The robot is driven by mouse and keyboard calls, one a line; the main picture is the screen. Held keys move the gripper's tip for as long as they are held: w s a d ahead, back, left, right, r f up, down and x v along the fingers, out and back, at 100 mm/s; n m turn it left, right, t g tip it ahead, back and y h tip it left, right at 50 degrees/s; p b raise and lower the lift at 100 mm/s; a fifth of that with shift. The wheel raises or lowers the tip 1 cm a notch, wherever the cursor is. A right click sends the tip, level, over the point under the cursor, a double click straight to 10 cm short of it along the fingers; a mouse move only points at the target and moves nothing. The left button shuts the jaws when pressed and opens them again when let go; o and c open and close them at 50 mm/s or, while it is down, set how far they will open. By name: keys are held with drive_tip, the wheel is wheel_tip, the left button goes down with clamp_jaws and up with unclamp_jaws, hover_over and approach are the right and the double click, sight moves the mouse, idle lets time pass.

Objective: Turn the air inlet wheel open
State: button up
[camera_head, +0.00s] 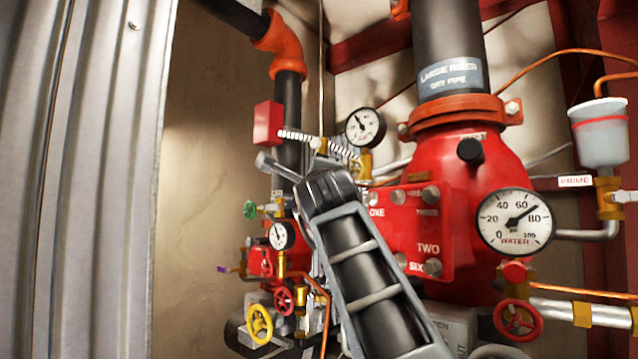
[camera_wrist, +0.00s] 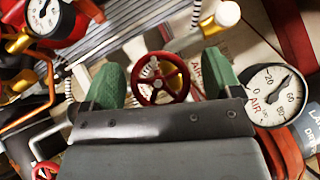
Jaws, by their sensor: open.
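In the wrist view a red spoked wheel (camera_wrist: 160,92) shows between the two green fingertips of my gripper (camera_wrist: 164,74). A label reading AIR, partly cut off, is just right of the wheel, so I take it as the air inlet wheel. The fingers are open, one on each side of the wheel, and I see no contact. How far the wheel lies beyond the fingertips is hard to tell. The dark gripper body hides what lies below the wheel. In the head view my arm covers this area, and I cannot make out this wheel there.
An air gauge (camera_wrist: 275,95) stands close to the right finger. The head view shows a water gauge (camera_head: 515,221), a red riser body (camera_head: 480,185), a yellow wheel (camera_head: 259,323) and a red wheel (camera_head: 517,320). Bare wall (camera_head: 205,150) is at left, beside corrugated metal (camera_head: 110,180).

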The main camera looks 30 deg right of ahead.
drive_tip(key=b+v, duration=0.5)
drive_tip(key=v, duration=0.9)
drive_tip(key=shift+w, duration=0.1)
